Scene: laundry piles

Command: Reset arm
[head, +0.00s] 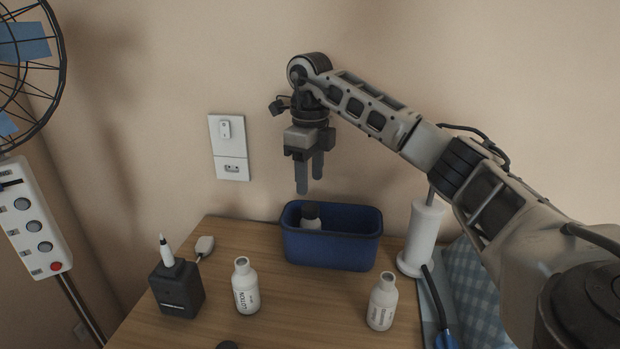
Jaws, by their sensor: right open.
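My right arm reaches in from the right. Its gripper (309,178) points down above the left part of a blue bin (330,250) on a wooden table. The gripper is open and empty, apart from the bin and its contents. My left gripper does not show.
Two white bottles, one labelled lotion (245,288) and another (382,303), stand on the wooden table (300,310). A black box with a white pen-like tip (177,287) stands left. A white cylinder on a base (425,235) stands right. A fan (28,60) is far left.

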